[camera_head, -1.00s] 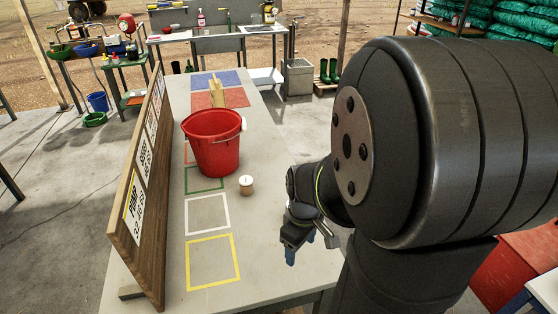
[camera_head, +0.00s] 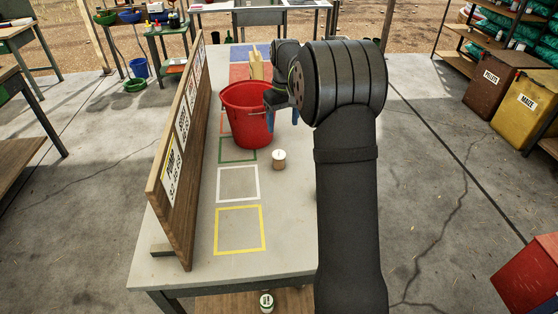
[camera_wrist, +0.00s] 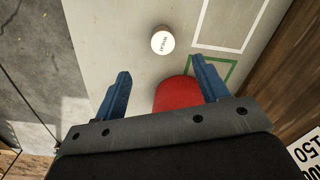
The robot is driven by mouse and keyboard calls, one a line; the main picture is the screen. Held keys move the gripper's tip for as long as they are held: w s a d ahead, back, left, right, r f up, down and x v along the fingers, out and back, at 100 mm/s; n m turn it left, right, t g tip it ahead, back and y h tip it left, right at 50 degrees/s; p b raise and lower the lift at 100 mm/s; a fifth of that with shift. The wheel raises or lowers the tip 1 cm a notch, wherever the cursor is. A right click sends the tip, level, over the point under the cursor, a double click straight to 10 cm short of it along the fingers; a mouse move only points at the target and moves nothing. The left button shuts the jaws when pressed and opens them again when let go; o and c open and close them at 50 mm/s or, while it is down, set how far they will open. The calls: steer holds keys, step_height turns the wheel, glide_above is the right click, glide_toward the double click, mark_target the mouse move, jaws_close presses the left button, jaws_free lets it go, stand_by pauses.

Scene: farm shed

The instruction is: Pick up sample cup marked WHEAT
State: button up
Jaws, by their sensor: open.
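A small wooden cup with a white lid (camera_head: 279,159) stands upright on the table, right of the coloured outlines and in front of the red bucket. In the wrist view the lid (camera_wrist: 163,40) carries small dark lettering, too small to read surely. My gripper (camera_head: 282,112) is open and empty, its blue fingers beside the bucket's right side, beyond the cup. In the wrist view my gripper (camera_wrist: 160,68) points down, with the cup ahead of the fingertips and apart from them. Another lidded cup (camera_head: 266,302) is low, below the table's front edge; its marking is unreadable.
The red bucket (camera_head: 240,108) stands close to my gripper and shows between the fingers in the wrist view (camera_wrist: 178,95). A wooden sign board (camera_head: 180,160) stands along the table's left side. The table's front (camera_head: 200,262) is clear around a yellow outline (camera_head: 240,251).

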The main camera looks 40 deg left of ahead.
mark_target(279, 154)
steer(key=f, duration=0.5)
steer(key=a+f, duration=0.1)
steer(key=f, duration=1.1)
steer(key=shift+a, duration=0.3)
steer(key=c, duration=1.1)
